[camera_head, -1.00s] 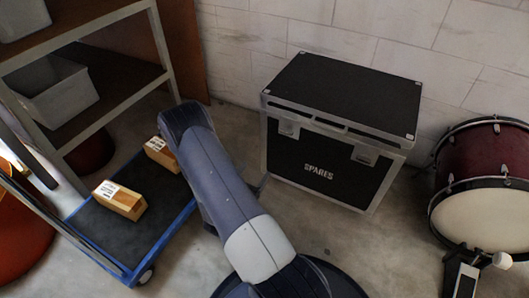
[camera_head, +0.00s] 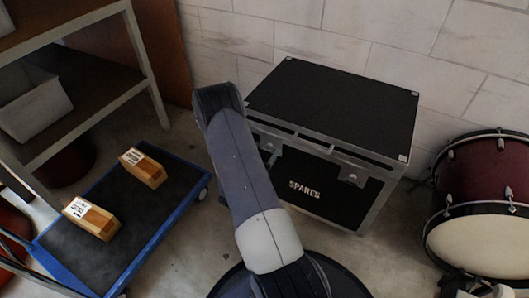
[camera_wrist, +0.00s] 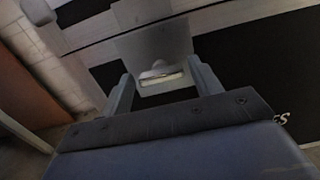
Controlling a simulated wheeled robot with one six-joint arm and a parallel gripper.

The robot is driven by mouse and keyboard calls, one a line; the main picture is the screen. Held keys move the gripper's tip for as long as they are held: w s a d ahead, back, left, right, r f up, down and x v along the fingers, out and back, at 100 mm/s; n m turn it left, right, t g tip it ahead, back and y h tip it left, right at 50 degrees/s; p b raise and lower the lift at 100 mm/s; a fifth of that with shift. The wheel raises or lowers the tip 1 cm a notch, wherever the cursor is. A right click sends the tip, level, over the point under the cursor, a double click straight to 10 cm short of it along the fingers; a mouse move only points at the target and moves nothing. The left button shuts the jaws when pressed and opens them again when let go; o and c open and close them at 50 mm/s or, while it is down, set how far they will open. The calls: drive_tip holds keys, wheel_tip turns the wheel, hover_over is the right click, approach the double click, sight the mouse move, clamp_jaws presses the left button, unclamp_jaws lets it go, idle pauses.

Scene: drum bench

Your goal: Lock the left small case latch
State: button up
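The small black case (camera_head: 335,105) marked SPARES stands on the floor against the wall, with its lid down. Its left latch (camera_head: 269,145) is partly hidden behind my arm in the head view. In the wrist view the left latch (camera_wrist: 157,47) is a grey metal plate with a small pale catch at its lower edge. My gripper (camera_wrist: 162,78) is open, its two fingers on either side of the catch. I cannot tell whether they touch it. The right latch (camera_head: 352,176) is on the same front face, clear of my arm.
A red bass drum (camera_head: 478,180) stands right of the case. Some bare floor shows between trolley and case.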

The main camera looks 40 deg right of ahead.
drive_tip(key=c, duration=0.7)
drive_tip(key=shift+n, duration=0.4)
drive_tip(key=n, duration=0.3)
drive_tip(key=shift+n, duration=0.3)
drive_tip(key=n+p, duration=0.1)
drive_tip(key=n, duration=0.3)
drive_tip(key=shift+w+a+f+n, duration=0.1)
drive_tip(key=shift+n, duration=0.2)
drive_tip(key=n+p, duration=0.1)
drive_tip(key=n, duration=0.3)
drive_tip(key=shift+n, duration=0.3)
drive_tip(key=shift+w+f+n+p, duration=0.15)
drive_tip(key=shift+n+p, duration=0.25)
drive_tip(key=shift+n, duration=1.8)
